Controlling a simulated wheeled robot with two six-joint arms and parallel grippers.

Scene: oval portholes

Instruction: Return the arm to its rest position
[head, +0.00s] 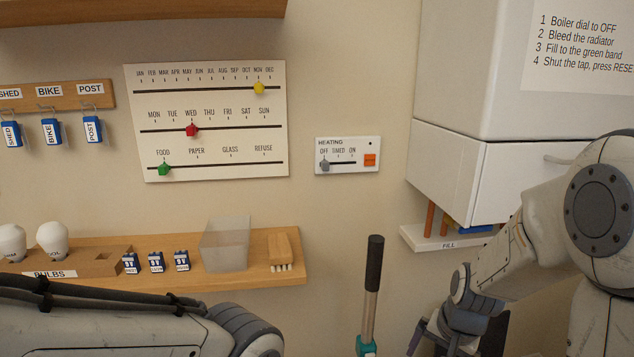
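My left arm (110,325) lies across the bottom left of the head view, in front of the shelf. It runs out of the bottom edge, and its gripper is out of view. My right arm (530,240) comes in from the right and bends down in front of the white boiler cabinet. Part of my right gripper (440,338) shows at the bottom edge below the wrist. Its fingertips are cut off, so I cannot tell whether it is open or holds anything.
A wooden shelf (290,275) bears a bulb tray, batteries, a translucent bin (225,245) and a brush (283,250). A black-handled pole (374,265) stands between my arms. The boiler cabinet (465,170) is close to my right arm. A slider board (210,105) and heating panel (347,172) hang behind.

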